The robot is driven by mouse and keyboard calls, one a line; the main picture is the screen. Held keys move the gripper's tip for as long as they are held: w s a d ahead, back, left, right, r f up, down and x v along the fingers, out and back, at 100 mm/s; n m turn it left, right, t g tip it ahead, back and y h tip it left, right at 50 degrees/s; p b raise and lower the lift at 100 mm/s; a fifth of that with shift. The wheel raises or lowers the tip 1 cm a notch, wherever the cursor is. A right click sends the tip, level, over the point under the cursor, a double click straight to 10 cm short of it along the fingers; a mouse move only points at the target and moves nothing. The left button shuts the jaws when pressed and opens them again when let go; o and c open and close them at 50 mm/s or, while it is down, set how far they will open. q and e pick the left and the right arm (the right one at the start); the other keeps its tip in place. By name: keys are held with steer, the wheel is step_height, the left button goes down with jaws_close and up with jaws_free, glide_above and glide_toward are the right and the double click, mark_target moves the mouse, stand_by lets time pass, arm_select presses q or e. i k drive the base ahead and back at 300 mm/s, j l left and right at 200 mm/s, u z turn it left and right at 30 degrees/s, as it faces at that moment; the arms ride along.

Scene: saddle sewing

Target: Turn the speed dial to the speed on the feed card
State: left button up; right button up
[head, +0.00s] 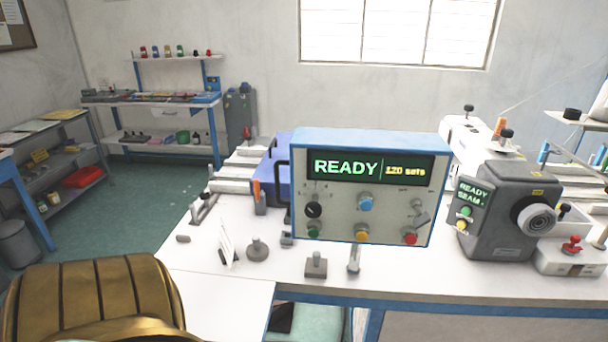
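The control box (361,187) is blue-topped with a pale front and stands on the white bench. Its screen (367,168) reads "READY" and "120 sets". A black round knob (314,210) at the left of its front looks like the speed dial; its marks are too small to read. A thin white card (226,243) stands tilted on the bench to the left of the box, seen nearly edge-on. It may be the feed card, but its writing cannot be read. Neither of my grippers shows in the head view.
Blue (365,203), green (314,231), yellow (361,236) and red (409,237) buttons share the box front. A grey machine (503,212) stands to the right. Small metal fixtures are in front. A brown ribbed shape (95,295) fills the lower left.

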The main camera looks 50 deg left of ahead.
mark_target(313, 210)
steer(key=k+j+u, duration=0.1)
steer(key=u, duration=1.45)
